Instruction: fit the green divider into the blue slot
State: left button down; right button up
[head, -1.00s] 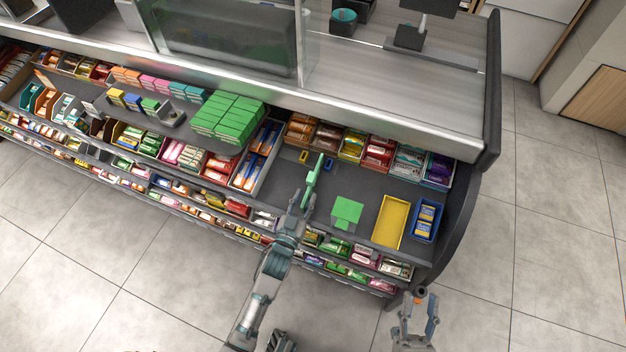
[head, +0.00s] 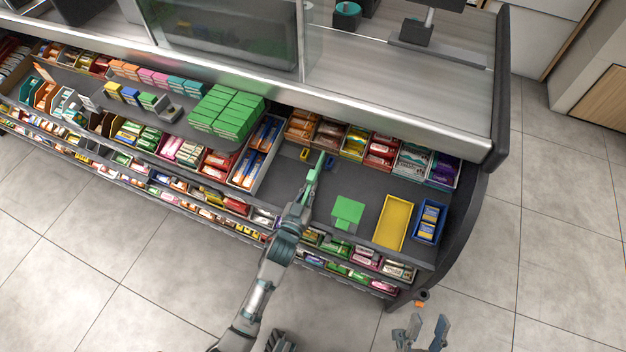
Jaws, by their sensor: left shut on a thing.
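The green divider (head: 314,173) is a thin plate held over the dark shelf, its far end pointing to the back. My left gripper (head: 305,193) is shut on its near end. The blue slot (head: 330,162) is a small blue frame at the back of the shelf, just right of the divider's far end. I cannot tell whether the divider touches the shelf; it looks apart from the blue slot. My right gripper (head: 428,332) is open and empty at the bottom edge, over the floor in front of the counter.
A small yellow frame (head: 304,154) lies left of the blue slot. A green stand (head: 347,211), a yellow tray (head: 393,221) and a blue bin (head: 430,220) stand to the right. Candy boxes (head: 382,148) line the back. Stacked green boxes (head: 226,112) lie to the left.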

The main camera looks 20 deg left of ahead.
aim_at(311, 182)
pick_arm(q)
jog(key=shift+r, duration=0.25)
jog(key=shift+r+p, duration=0.5)
jog(key=shift+r, duration=0.15)
jog(key=shift+s+d+r+p, duration=0.1)
jog(key=shift+s+r+p, duration=0.1)
jog(key=shift+r+p, duration=0.3)
jog(key=shift+s+d+r+p, duration=0.15)
jog(key=shift+r+p, duration=0.1)
jog(key=shift+r, duration=0.35)
jog(key=s+d+r+p, duration=0.1)
jog(key=s+d+p, duration=0.3)
jog(key=s, duration=0.9)
jog(key=w+a+r+p, duration=0.1)
jog(key=w+a+r, duration=0.1)
jog(key=w, duration=1)
jog(key=shift+a+r+h, duration=0.2)
jog(key=shift+r+h, duration=0.1)
jog(key=shift+r, duration=0.5)
pick_arm(e)
notch_tip(311, 182, down, 16)
jog(key=w+d+n+g+h, duration=0.1)
jog(key=w+n+g+h, duration=0.1)
jog(key=g, duration=1.3)
jog(key=shift+w, duration=0.25)
pick_arm(q)
jog(key=shift+p, duration=0.3)
pick_arm(e)
jog(key=shift+g, duration=0.3)
